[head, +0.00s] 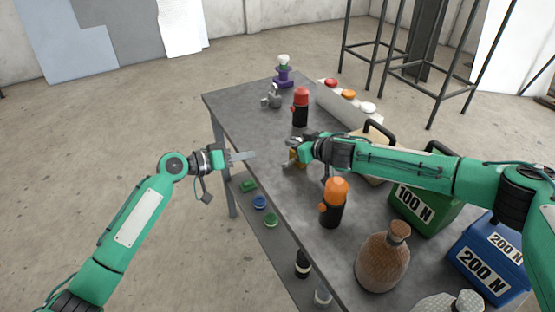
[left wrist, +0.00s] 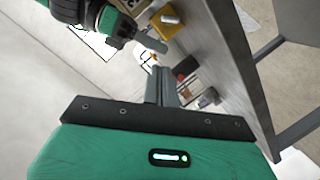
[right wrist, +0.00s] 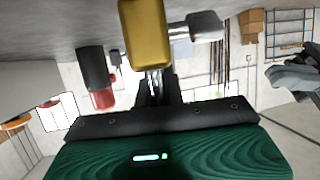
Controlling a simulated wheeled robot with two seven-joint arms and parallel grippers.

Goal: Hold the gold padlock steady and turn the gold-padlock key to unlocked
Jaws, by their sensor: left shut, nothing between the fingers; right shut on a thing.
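The gold padlock (head: 297,158) is a small gold block near the table's left edge in the head view, partly hidden by my right gripper. In the right wrist view its gold body (right wrist: 145,35) is directly at the fingertips. It also shows in the left wrist view (left wrist: 185,68). My right gripper (head: 294,146) is shut on the padlock. My left gripper (head: 248,156) is shut and empty, off the table's left edge, pointing toward the padlock with a gap between. A pale silver part (right wrist: 198,27) shows beside the gold body; I cannot tell whether it is the key.
An orange-capped bottle (head: 333,203) and a red-capped bottle (head: 300,107) stand near the padlock. A brown jug (head: 383,258), a green 100 N weight (head: 425,210) and a blue 200 N weight (head: 490,262) stand toward the right. Free floor lies left of the table.

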